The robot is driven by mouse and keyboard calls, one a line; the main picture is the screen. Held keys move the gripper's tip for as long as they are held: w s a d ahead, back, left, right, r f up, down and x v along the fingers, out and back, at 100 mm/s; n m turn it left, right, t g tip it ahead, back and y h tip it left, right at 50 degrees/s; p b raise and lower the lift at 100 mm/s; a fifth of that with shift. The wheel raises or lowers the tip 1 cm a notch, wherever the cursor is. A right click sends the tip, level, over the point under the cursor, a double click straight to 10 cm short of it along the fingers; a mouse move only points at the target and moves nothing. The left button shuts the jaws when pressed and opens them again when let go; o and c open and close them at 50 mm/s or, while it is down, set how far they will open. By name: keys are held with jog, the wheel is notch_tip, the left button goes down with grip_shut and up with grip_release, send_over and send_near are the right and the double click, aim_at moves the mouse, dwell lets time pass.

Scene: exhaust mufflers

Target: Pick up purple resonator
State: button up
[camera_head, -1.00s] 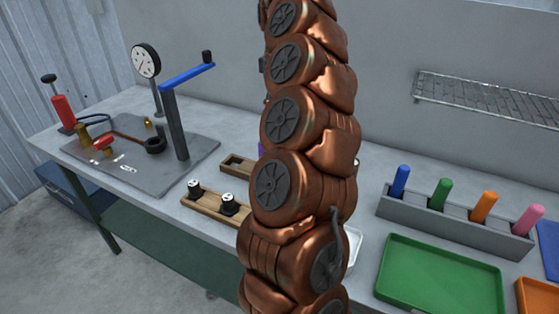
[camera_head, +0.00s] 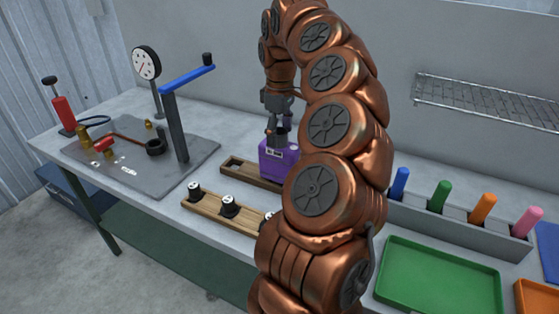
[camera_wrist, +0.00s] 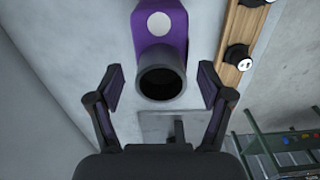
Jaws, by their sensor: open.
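The purple resonator (camera_head: 277,160) stands on the workbench near a wooden rack, partly hidden behind my arm in the head view. In the wrist view the purple resonator (camera_wrist: 178,40) shows its purple body with a white round spot and a dark open pipe end facing me. My gripper (camera_head: 278,130) is just above the resonator in the head view. In the wrist view my gripper (camera_wrist: 161,92) is open, with one finger on each side of the dark pipe end, apart from it and empty.
A wooden rack (camera_head: 215,212) with several black-and-white knobs lies in front. A grey test plate (camera_head: 130,175) with a gauge and blue-handled post is at left. A green tray (camera_head: 440,278) and a grey holder with coloured pegs are at right.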

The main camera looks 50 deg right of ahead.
jog(key=shift+f, duration=0.35)
jog(key=shift+c, duration=0.3)
jog(key=c, duration=1.1)
jog(key=shift+r, duration=0.1)
notch_tip(320, 180, up, 8)
jog(key=shift+r, duration=0.15)
notch_tip(320, 180, up, 20)
jog(key=p, duration=1.7)
jog(key=shift+f, duration=0.2)
